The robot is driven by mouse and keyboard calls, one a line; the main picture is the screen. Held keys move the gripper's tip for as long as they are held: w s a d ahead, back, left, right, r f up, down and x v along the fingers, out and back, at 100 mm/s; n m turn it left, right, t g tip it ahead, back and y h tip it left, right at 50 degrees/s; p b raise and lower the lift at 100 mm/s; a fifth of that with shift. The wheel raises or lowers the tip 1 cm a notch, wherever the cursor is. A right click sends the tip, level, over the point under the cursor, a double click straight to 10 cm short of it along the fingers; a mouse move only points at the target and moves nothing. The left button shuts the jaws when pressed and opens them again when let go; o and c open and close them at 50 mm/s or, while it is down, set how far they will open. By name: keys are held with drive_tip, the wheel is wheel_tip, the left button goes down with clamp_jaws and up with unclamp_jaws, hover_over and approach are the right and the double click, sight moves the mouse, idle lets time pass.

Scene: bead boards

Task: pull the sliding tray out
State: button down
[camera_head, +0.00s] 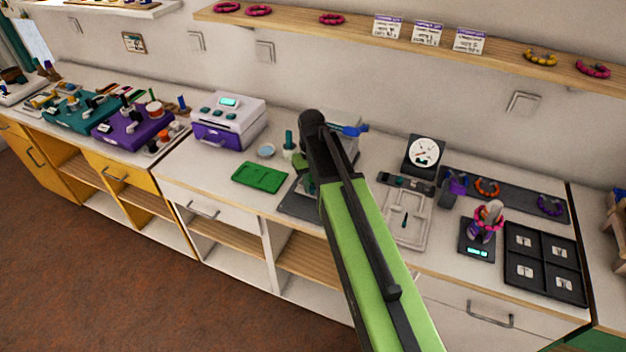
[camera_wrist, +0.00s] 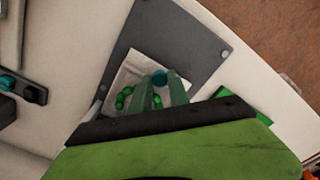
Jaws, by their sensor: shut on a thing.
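The sliding tray (camera_wrist: 130,72) is a pale square piece on a dark grey base plate (camera_wrist: 178,40) in the wrist view. Green beads lie on it, partly hidden by my fingers. A round teal knob (camera_wrist: 160,77) shows at the tips of my gripper (camera_wrist: 160,86). The two green fingers stand on either side of the knob and are shut on it. In the head view my green and black arm hides the tray and most of the gripper. Only the left part of the dark base plate (camera_head: 297,205) shows there, near the counter's front edge.
A green mat (camera_head: 260,177) lies left of the base plate. A purple and white machine (camera_head: 229,122) stands behind it. To the right are a dial gauge (camera_head: 424,153), a pale frame tray (camera_head: 405,238), a scale (camera_head: 477,252) and a black compartment tray (camera_head: 545,295).

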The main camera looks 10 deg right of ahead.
drive_tip(key=s+a, duration=0.1)
drive_tip(key=s, duration=0.1)
drive_tip(key=s+a, duration=0.2)
drive_tip(key=s, duration=0.1)
drive_tip(key=s+a, duration=0.2)
drive_tip(key=shift+s+a, duration=0.15)
drive_tip(key=shift+s, duration=0.1)
drive_tip(key=c, duration=1.2)
unclamp_jaws()
drive_tip(key=shift+a, duration=0.1)
drive_tip(key=shift+c, duration=0.2)
drive_tip(key=shift+r+p, duration=0.4)
wheel_tip(320, 180, up, 16)
drive_tip(key=p, duration=1.6)
drive_tip(key=shift+r, duration=0.25)
